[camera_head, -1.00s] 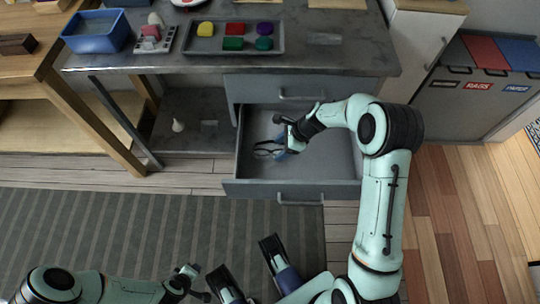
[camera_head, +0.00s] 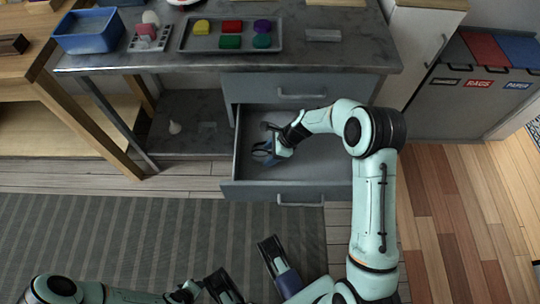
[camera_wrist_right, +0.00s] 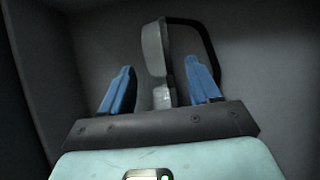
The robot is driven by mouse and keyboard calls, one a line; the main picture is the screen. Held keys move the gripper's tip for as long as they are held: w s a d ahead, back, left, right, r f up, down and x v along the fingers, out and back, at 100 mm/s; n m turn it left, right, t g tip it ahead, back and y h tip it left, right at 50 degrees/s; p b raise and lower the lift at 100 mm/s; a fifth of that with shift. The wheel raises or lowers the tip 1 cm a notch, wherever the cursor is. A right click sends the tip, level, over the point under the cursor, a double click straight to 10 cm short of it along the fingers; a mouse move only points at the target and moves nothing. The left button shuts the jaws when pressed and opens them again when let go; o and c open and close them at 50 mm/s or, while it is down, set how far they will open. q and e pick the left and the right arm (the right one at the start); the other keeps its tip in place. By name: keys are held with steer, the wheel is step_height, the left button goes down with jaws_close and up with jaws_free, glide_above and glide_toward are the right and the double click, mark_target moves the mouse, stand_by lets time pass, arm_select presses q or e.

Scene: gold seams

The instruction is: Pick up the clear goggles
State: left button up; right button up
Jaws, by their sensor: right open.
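The clear goggles show in the right wrist view as a pale grey, see-through piece (camera_wrist_right: 155,55) with a dark loop-like strap (camera_wrist_right: 208,35) beside it. They are in the open drawer (camera_head: 320,165). My right gripper (camera_head: 262,152) reaches down into the drawer's left part and mostly hides the goggles in the head view. In the wrist view its two blue fingers (camera_wrist_right: 160,92) are apart, with the pale piece reaching between them. I cannot tell whether they touch it. My left arm shows at the bottom left; its jaw state is unclear.
The drawer's walls and front panel (camera_head: 285,192) surround my right gripper. The drawer's right part looks empty. Above is a grey bench with a tray of coloured pieces (camera_head: 187,45) and a blue bin (camera_head: 90,45). A striped rug (camera_head: 130,235) lies in front.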

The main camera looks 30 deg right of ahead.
steer(key=shift+f, duration=0.25)
stand_by(0.3)
steer(key=c, duration=1.1)
steer(key=shift+o, duration=0.2)
